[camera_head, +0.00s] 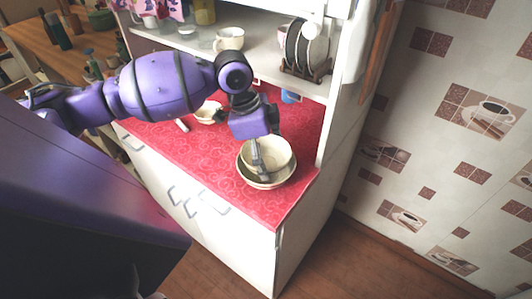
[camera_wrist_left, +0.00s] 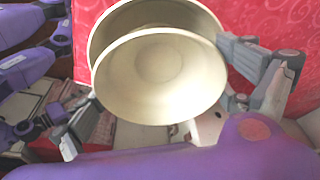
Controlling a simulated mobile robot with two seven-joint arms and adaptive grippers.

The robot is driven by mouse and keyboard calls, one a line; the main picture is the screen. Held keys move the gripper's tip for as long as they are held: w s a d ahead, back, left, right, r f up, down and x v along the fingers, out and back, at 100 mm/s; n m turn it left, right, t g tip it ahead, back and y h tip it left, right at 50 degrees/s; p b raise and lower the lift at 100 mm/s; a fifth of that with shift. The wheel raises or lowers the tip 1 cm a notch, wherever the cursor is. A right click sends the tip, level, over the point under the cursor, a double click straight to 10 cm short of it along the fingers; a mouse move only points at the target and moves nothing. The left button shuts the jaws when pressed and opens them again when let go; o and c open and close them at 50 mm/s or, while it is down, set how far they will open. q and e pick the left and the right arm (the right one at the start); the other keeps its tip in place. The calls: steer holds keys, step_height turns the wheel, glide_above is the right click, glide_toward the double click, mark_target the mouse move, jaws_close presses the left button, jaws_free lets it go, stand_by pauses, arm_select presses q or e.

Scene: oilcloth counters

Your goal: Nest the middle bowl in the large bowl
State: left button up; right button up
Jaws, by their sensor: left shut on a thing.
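The large bowl (camera_head: 265,185), cream-coloured, stands on the red counter near its right end. The middle bowl (camera_head: 273,152), also cream, is over the large bowl and within much of its outline, set toward the back. My left gripper (camera_head: 258,157) points down and is shut on the middle bowl at its left side. In the left wrist view the middle bowl (camera_wrist_left: 160,75) is in front and the large bowl (camera_wrist_left: 140,15) shows partly behind it. I cannot tell whether the two bowls touch. My right gripper is not in view.
A smaller bowl (camera_head: 207,113) stands farther left on the red counter (camera_head: 225,180). A shelf above holds a cup (camera_head: 229,39) and a rack of plates (camera_head: 305,50). The counter's front part is clear.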

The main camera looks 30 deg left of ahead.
arm_select(q)
steer(key=shift+s+f, duration=0.1)
steer(key=shift+f, duration=0.4)
stand_by(0.4)
steer(key=o, duration=1)
steer(key=shift+d, duration=0.1)
steer(key=v, duration=1.2)
steer(key=shift+r, duration=0.1)
